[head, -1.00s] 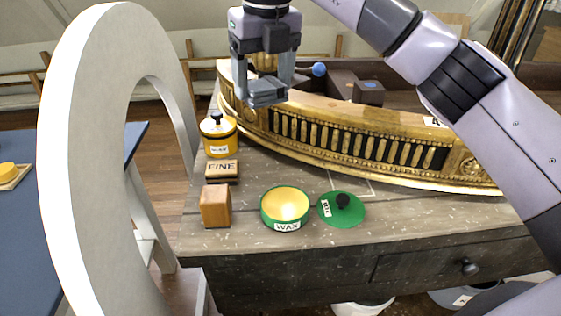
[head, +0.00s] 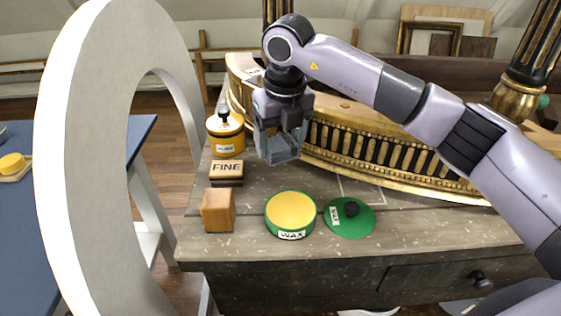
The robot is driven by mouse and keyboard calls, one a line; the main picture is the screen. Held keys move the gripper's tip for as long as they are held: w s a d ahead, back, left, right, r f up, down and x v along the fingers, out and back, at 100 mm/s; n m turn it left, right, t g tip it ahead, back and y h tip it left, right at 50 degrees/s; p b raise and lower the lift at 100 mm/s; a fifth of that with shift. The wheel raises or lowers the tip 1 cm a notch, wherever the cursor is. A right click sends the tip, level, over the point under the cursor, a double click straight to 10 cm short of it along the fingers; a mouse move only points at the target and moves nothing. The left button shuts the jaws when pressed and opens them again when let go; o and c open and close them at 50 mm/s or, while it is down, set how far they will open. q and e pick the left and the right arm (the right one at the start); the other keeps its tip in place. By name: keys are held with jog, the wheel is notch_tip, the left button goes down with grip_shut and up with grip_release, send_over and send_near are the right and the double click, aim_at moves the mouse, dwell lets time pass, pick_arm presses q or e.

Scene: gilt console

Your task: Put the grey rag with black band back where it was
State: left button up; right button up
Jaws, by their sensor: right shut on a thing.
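My right gripper (head: 281,150) hangs pointing down over the worktop, in front of the gilt console piece's left part. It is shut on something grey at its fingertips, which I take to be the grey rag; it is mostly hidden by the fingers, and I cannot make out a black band. The gripper is behind the open green wax tin (head: 268,222) and right of the FINE block (head: 227,181). No other grey rag shows. My left gripper is out of view.
A green lid (head: 365,222) lies right of the tin. A wooden block (head: 217,211) and a yellow jar (head: 225,142) stand at the left. The gilt curved piece (head: 400,160) fills the back. Thin pale outlines mark bare worktop behind the lid.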

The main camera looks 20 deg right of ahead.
aim_at(280, 178)
notch_tip(280, 178, down, 6)
jog(key=shift+f, duration=0.15)
dwell(0.3)
jog(key=shift+f, duration=0.2)
jog(key=o, duration=0.7)
jog(key=shift+r, duration=0.1)
jog(key=shift+o, duration=0.2)
jog(key=shift+r, duration=0.25)
jog(key=r, duration=0.4)
jog(key=s+r, duration=0.1)
jog(key=r, duration=0.6)
jog(key=shift+s+d+r, duration=0.15)
jog(key=shift+s+r, duration=0.2)
jog(key=shift+s, duration=0.05)
